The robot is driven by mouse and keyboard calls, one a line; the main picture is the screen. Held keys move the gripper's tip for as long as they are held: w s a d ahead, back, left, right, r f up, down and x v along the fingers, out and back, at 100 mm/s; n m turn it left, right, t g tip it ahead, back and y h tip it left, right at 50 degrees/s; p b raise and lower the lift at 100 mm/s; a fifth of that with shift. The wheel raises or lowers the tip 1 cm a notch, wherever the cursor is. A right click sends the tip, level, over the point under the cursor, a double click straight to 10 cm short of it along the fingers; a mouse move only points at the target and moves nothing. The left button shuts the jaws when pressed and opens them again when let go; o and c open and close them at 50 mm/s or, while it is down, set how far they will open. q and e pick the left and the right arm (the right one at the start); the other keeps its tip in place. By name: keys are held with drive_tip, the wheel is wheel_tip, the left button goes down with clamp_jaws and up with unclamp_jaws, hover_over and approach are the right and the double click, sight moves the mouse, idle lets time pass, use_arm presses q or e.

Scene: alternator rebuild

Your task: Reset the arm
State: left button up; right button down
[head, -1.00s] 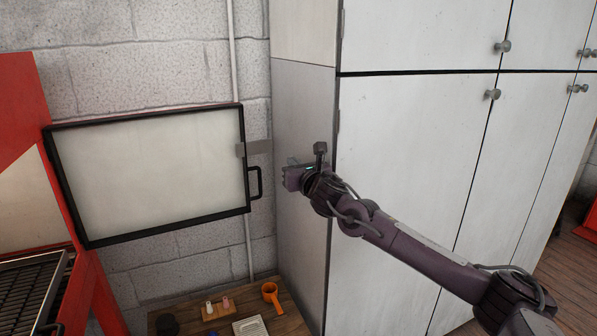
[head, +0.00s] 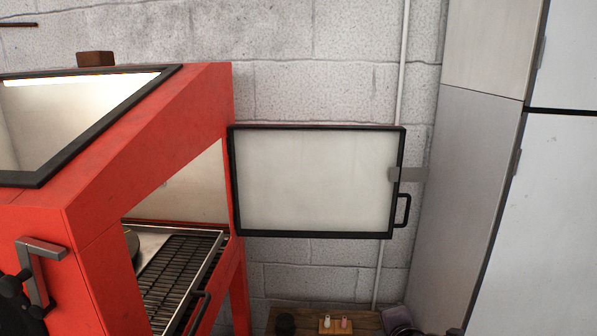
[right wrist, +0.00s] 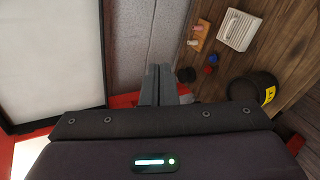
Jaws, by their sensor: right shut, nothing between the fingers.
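My right gripper (right wrist: 158,88) shows in the right wrist view with its two grey fingers together and nothing between them. It points over the space beside the open door. In the head view only a dark purple part of my right arm (head: 398,319) shows at the bottom edge, low in front of the grey cabinet side; its fingers cannot be made out there. My left gripper is not in view.
A red blasting cabinet (head: 160,140) stands at left, with a grate (head: 185,265) inside. Its framed door (head: 315,180) hangs open to the right. A tall white cabinet (head: 470,170) stands at right.

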drive_tip(key=s+f+m+g, duration=0.45)
drive_tip(key=s+m, duration=0.45)
drive_tip(key=s, duration=0.4)
drive_tip(key=s+f+m+g, duration=0.45)
drive_tip(key=s+m, duration=0.55)
drive_tip(key=s, duration=0.4)
wheel_tip(320, 180, down, 29)
drive_tip(key=s, duration=0.2)
drive_tip(key=s+d+f+g, duration=0.1)
drive_tip(key=s+d+f, duration=0.1)
drive_tip(key=s+f, duration=0.7)
drive_tip(key=s+d+f+g+p, duration=0.1)
drive_tip(key=s+d+f, duration=0.1)
drive_tip(key=s+f, duration=0.6)
drive_tip(key=shift+s+f+n, duration=0.35)
drive_tip(key=shift+s+n, duration=0.05)
drive_tip(key=shift+s, duration=0.7)
